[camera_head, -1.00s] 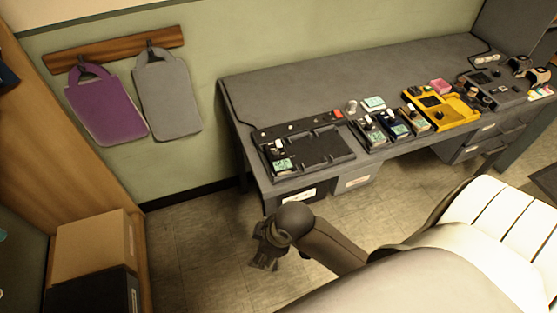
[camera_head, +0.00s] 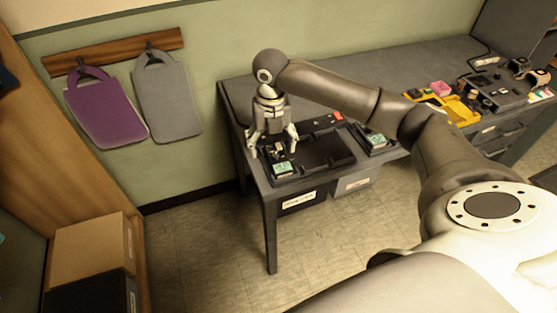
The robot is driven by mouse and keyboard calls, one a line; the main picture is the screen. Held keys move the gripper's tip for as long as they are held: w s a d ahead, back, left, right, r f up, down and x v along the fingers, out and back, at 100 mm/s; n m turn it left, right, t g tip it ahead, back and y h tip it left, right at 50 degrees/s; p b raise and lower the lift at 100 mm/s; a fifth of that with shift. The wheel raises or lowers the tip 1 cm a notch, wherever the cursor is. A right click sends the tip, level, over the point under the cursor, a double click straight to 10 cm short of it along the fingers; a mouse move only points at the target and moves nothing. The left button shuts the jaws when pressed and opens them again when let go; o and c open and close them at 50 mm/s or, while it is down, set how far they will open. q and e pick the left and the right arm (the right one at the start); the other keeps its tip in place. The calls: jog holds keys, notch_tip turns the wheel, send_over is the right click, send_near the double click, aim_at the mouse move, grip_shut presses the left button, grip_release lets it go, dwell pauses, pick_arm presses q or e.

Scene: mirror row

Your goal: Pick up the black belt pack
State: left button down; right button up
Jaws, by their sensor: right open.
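A black belt pack (camera_head: 282,172) with a pale green screen sits at the left end of a dark tray (camera_head: 325,155) on the desk. Another dark pack (camera_head: 377,142) with a similar screen stands to the right of the tray. My right gripper (camera_head: 272,147) points down over the tray's left end with its fingers spread, just above the black pack and partly covering its upper end. I cannot tell whether a finger touches it. My left gripper is out of view.
My right arm hides the middle of the grey desk (camera_head: 415,72). A yellow case (camera_head: 462,110) and a dark console (camera_head: 500,92) stand farther right. Purple (camera_head: 105,112) and grey (camera_head: 168,98) bags hang on the wall. Boxes (camera_head: 92,250) stand at lower left.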

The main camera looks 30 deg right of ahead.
aim_at(278, 155)
jog(key=d+r, duration=0.1)
jog(key=d+r+n, duration=0.1)
jog(key=shift+w+d+r, duration=0.25)
jog(key=shift+w+d, duration=0.1)
jog(key=shift+w, duration=0.05)
jog(key=shift+d+f, duration=0.1)
jog(key=shift+d, duration=0.05)
notch_tip(278, 155, down, 5)
jog(key=shift+f, duration=0.1)
jog(key=shift+w+f+p, duration=0.1)
jog(key=shift+f+p, duration=0.65)
jog(key=shift+f, duration=1.8)
jog(key=c, duration=1.2)
